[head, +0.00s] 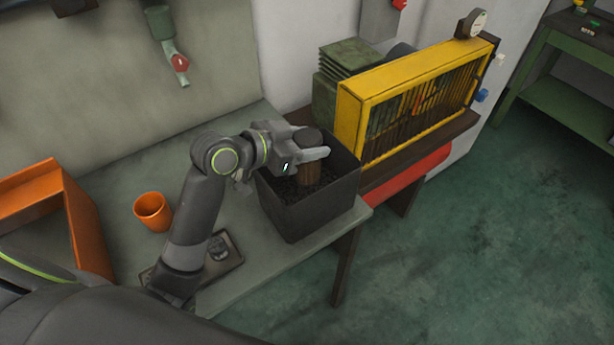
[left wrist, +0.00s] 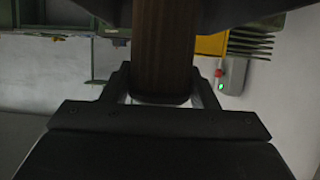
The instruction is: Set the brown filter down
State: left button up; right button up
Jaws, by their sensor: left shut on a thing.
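The brown filter (head: 310,178) is a ribbed brown cylinder with a dark end cap. My left gripper (head: 312,152) is shut on it and holds it upright inside the mouth of a dark grey bin (head: 316,216). In the left wrist view the brown filter (left wrist: 163,50) stands between the two fingers of my left gripper (left wrist: 163,92). The bin has dark granular stuff at its bottom. I cannot tell whether the filter's lower end touches it. My right gripper is not in view.
The bin stands at the right end of a grey-green table (head: 262,285). An orange cup (head: 153,211), a metal tray (head: 225,262) and an orange open box (head: 92,232) are to its left. A yellow barred frame (head: 415,98) stands close behind on the right.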

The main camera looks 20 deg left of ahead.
aim_at(307, 166)
pick_arm(q)
notch_tip(307, 166, down, 3)
jog(key=shift+f, duration=0.2)
notch_tip(307, 166, down, 3)
jog(key=shift+f, duration=0.25)
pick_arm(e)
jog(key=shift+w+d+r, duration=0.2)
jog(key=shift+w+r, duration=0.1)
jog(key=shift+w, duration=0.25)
pick_arm(q)
jog(key=shift+f, duration=0.1)
jog(key=shift+f, duration=0.15)
jog(key=o, duration=1.1)
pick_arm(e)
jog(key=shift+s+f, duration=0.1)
pick_arm(q)
jog(key=shift+r, duration=0.2)
